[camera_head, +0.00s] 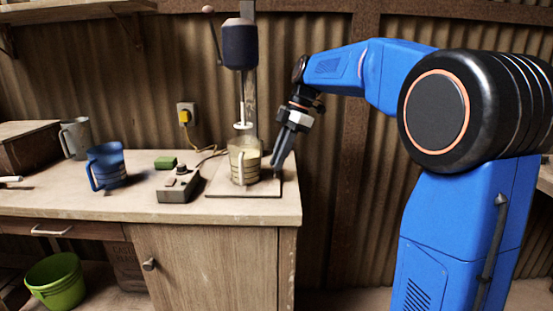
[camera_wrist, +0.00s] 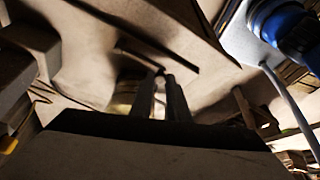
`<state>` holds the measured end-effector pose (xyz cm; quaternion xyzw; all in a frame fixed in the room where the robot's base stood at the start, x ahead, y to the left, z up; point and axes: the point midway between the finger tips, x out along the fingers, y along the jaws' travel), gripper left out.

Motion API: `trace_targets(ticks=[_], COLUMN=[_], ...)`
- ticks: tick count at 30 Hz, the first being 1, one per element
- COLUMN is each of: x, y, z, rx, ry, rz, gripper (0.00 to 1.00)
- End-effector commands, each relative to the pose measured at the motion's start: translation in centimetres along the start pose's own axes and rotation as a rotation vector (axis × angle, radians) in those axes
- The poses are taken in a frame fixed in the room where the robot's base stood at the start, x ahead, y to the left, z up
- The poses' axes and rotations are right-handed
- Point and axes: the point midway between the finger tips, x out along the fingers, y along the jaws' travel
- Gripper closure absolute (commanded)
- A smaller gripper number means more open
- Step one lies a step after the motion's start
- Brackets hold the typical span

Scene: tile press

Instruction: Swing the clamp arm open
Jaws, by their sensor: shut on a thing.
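The stand (camera_head: 248,105) rises from a flat base plate (camera_head: 225,190) on the bench and carries a dark cylindrical head (camera_head: 240,45). A glass jug (camera_head: 237,168) with pale yellow contents stands on the plate below the head, with a white rod upright in it. My gripper (camera_head: 276,162) points down just right of the jug, near the plate's right side. In the wrist view its fingers (camera_wrist: 164,82) are close together, shut on a narrow piece, apparently the clamp arm. The fingers mostly hide that piece, and its full shape and angle cannot be told.
A grey control box (camera_head: 178,185) with a cable to a yellow plug (camera_head: 185,116) is left of the plate. A green block (camera_head: 165,162), a blue jug (camera_head: 107,166) and a grey jug (camera_head: 76,138) stand farther left. The bench's right edge is close to my gripper.

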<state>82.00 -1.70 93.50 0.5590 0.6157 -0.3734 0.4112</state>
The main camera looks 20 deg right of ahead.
Motion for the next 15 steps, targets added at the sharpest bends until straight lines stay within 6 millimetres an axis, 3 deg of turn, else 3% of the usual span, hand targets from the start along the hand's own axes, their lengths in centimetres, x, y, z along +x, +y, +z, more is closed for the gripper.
trace_targets(ticks=[5,6,8,15], x=[-0.08,-0.08,-0.07,-0.04], y=[0.00,0.00,0.00,0.00], z=[0.05,0.05,0.05,0.03], rx=[0.002,0.002,0.002,0.002], ry=[-0.001,-0.001,-0.001,-0.001], rz=[0.002,0.002,0.002,0.001], gripper=[1.00,0.80,0.66,0.66])
